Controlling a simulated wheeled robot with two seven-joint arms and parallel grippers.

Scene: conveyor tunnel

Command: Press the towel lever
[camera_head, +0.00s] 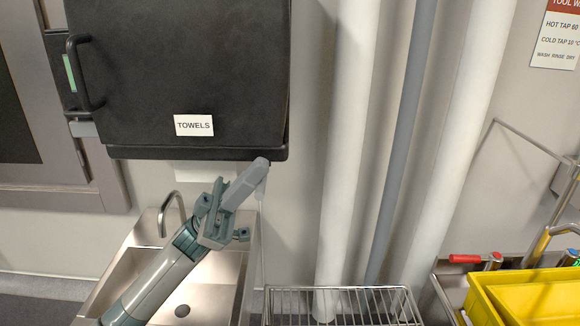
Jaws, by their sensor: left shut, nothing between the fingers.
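A black towel dispenser (180,70) with a "TOWELS" label (193,125) hangs on the wall at the upper left. A dark bar (195,153) runs along its bottom edge; I take it for the lever. A strip of white paper (200,175) shows below it. My left gripper (261,164) is shut and empty, pointing up and right. Its tips are just below the right end of the bar; whether they touch cannot be told. My right gripper is not in view.
A steel sink (248,270) with a curved tap (171,205) lies under my left arm. A wire rack (340,303) stands right of it. White pipes (345,150) rise behind. A yellow crate (530,300) and a red-handled valve (470,259) are at the lower right.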

